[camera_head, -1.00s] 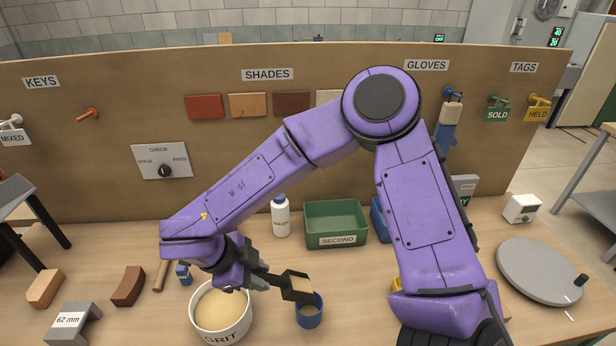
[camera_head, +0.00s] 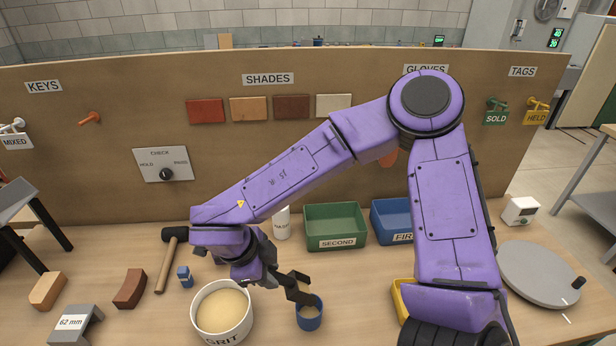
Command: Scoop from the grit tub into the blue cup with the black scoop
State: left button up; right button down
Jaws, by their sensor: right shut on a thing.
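The white grit tub (camera_head: 240,329) stands at the front of the bench, filled with tan grit (camera_head: 221,309). The small blue cup (camera_head: 310,320) stands to its right, with some tan grit showing inside. My right gripper (camera_head: 268,277) is shut on the black scoop (camera_head: 299,290). It holds the scoop's head tilted just above the cup's mouth, partly hiding the cup's opening. No grit shows in the scoop from this side. My left gripper is not in view.
A green SECOND bin (camera_head: 336,224), a blue bin (camera_head: 390,218) and a white bottle (camera_head: 282,223) stand behind. A hammer (camera_head: 167,262), bricks (camera_head: 130,289) and a grey gauge (camera_head: 77,325) lie left. A grey turntable (camera_head: 541,271) stands right.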

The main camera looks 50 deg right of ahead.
jog(key=shift+s+d+r+t+y, duration=0.3)
jog(key=shift+s+d+y, duration=0.1)
jog(key=shift+d, duration=0.15)
jog(key=shift+s+d+r+t+y, duration=0.3)
jog(key=shift+s+d+y, duration=0.1)
jog(key=shift+d, duration=0.15)
jog(key=shift+s+d+r+t+y, duration=0.3)
jog(key=shift+s+d+r+y, duration=0.05)
jog(key=shift+d+y, duration=0.25)
jog(key=shift+s+d, duration=0.35)
jog(key=shift+d, duration=0.15)
jog(key=shift+w+a, duration=0.15)
jog(key=shift+r, duration=0.1)
